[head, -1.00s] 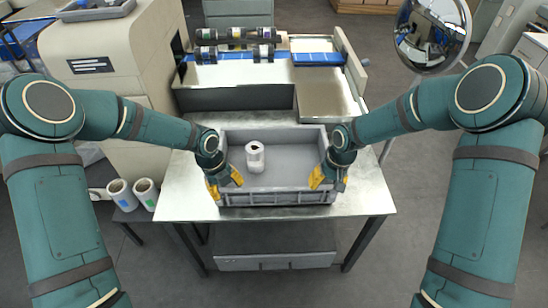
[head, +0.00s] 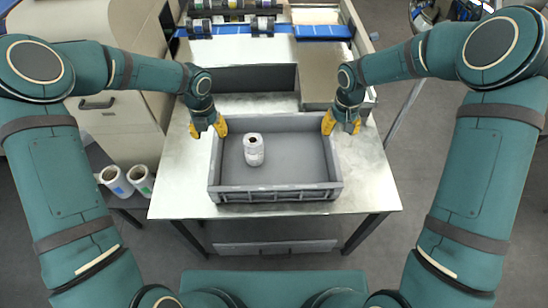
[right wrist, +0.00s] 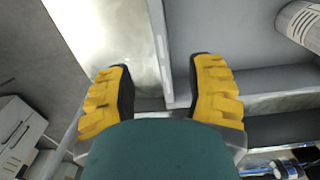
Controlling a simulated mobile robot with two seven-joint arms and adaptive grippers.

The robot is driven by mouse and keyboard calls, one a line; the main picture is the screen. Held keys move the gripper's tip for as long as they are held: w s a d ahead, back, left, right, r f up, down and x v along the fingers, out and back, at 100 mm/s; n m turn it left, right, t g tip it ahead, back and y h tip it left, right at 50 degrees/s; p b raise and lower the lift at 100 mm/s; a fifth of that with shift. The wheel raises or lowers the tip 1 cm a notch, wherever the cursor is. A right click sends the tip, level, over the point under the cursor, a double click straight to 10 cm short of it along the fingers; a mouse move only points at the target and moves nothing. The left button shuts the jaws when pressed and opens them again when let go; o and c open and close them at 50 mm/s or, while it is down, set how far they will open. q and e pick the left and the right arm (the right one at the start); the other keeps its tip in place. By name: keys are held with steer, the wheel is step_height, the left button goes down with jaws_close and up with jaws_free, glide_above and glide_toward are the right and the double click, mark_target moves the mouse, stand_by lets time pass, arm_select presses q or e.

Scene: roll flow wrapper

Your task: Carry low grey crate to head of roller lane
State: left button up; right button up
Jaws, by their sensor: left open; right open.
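The low grey crate (head: 275,195) stands on a metal table (head: 180,188). A white roll (head: 253,150) stands upright inside it, left of the middle. My left gripper (head: 208,128) is open at the crate's far left corner. My right gripper (head: 341,124) is open at the far right corner. In the right wrist view, the crate's side wall (right wrist: 168,75) runs between the two open yellow fingers of the right gripper (right wrist: 162,85). I cannot tell how far the fingertips are above the rim. Neither gripper holds anything.
A beige cabinet (head: 125,105) stands left. Two white rolls (head: 128,180) stand low at left. The table is clear left and right of the crate.

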mark_target(217, 156)
arm_select(q)
step_height(217, 156, down, 13)
steer(key=shift+r, duration=0.1)
arm_select(e)
step_height(217, 156, down, 13)
steer(key=shift+r, duration=0.15)
arm_select(q)
jaws_close()
arm_select(e)
jaws_close()
